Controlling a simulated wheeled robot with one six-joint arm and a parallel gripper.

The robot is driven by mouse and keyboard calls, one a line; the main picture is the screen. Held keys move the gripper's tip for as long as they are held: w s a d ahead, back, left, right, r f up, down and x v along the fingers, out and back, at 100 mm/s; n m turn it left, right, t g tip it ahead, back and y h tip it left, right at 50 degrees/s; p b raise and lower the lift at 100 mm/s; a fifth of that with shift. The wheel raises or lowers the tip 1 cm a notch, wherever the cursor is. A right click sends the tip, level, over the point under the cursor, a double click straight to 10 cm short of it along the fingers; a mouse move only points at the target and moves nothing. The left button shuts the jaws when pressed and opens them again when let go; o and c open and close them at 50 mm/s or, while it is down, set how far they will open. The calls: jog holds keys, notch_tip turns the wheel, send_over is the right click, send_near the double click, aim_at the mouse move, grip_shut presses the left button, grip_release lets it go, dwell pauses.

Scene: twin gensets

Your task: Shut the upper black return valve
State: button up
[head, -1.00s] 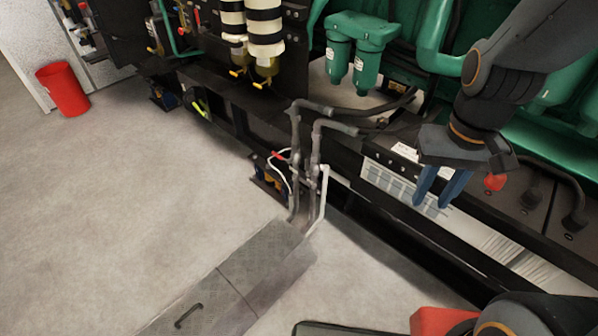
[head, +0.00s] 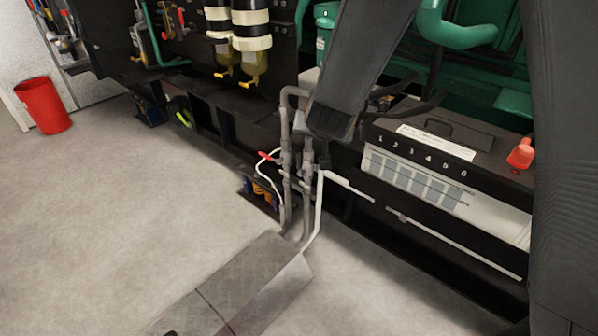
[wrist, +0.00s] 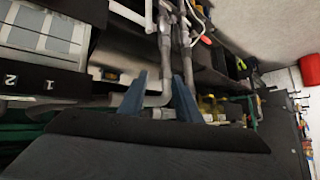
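Two grey pipes with valve fittings stand at the skid edge. In the head view the left pipe (head: 284,185) carries a fitting beside a red-tipped lever (head: 266,155); the right pipe (head: 307,185) has a fitting (head: 307,158) just below the end of my arm. I cannot make out a black valve handle for certain. In the wrist view the pipes (wrist: 165,45) run from the top edge towards the fingers. My gripper (wrist: 159,97) is open, its two blue fingers apart, with part of a grey pipe showing between them. Its fingers are hidden in the head view.
A battery box (head: 415,185) with a numbered front strip lies right of the pipes. A white hose (head: 318,205) runs beside the right pipe. A floor plate (head: 235,285) lies below. A red bin (head: 43,105) stands far left. Open floor lies to the left.

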aim_at(298, 159)
jog(key=w+a+f+m+t+h+b, duration=0.25)
jog(key=a+f+h+b, duration=0.2)
jog(key=f+b, duration=0.5)
jog(key=w+a+f+m+t+h+b, duration=0.2)
jog(key=w+a+f+t+h+b, duration=0.25)
jog(key=f+b, duration=0.45)
jog(key=shift+n+g, duration=0.25)
jog(key=shift+g, duration=0.15)
jog(key=b+x, duration=0.1)
jog(key=x, duration=0.1)
jog(key=b+x, duration=0.1)
jog(key=x, duration=0.1)
jog(key=b+x, duration=0.1)
jog(key=x, duration=0.1)
jog(key=shift+w+d+r+b, duration=0.2)
jog(key=shift+w+r+b, duration=0.1)
jog(key=shift+r, duration=0.1)
grip_shut()
